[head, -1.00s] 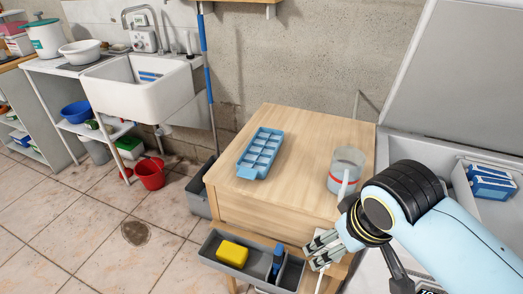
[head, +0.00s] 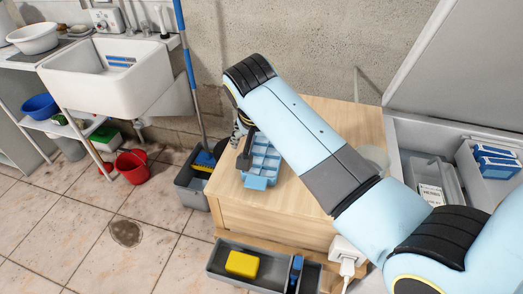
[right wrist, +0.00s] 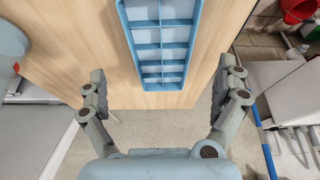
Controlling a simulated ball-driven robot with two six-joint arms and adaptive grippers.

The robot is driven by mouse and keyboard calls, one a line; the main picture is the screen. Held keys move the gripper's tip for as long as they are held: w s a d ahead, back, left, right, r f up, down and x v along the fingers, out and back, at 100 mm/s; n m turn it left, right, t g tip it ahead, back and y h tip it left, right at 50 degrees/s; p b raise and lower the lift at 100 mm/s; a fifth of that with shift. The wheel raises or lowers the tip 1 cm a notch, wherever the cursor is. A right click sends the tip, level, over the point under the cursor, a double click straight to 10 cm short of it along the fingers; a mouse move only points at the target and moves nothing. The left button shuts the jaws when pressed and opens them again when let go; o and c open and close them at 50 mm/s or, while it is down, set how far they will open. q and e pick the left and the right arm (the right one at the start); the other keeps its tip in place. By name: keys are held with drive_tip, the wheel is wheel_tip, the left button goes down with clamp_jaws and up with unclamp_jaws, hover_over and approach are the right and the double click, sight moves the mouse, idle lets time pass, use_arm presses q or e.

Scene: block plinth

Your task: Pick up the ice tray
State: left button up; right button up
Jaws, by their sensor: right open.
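The light blue ice tray (head: 259,172) lies flat on the wooden cabinet top (head: 330,112); my right arm hides part of it. In the right wrist view the tray (right wrist: 162,50) shows its compartments and runs off the top edge. My right gripper (head: 241,145) is at the tray's left side in the head view, mostly hidden by its own wrist. In the right wrist view the right gripper (right wrist: 164,80) has its fingers wide apart, one on each side of the tray's line, with nothing between the tips. My left gripper is not in view.
A clear container (head: 374,157) stands on the cabinet, mostly behind my arm. An open chest (head: 430,150) stands right. A white sink (head: 115,80) and a red bucket (head: 133,164) are left.

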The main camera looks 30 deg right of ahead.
sight(266, 154)
drive_tip(key=shift+x, duration=1.15)
drive_tip(key=shift+w+d+f, duration=0.15)
drive_tip(key=shift+w+f, duration=0.1)
drive_tip(key=x, duration=0.4)
drive_tip(key=shift+w+d+f, duration=0.25)
drive_tip(key=shift+w+d, duration=0.15)
drive_tip(key=c, duration=1.1)
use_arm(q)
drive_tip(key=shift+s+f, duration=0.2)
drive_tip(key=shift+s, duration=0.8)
use_arm(e)
drive_tip(key=shift+c, duration=0.7)
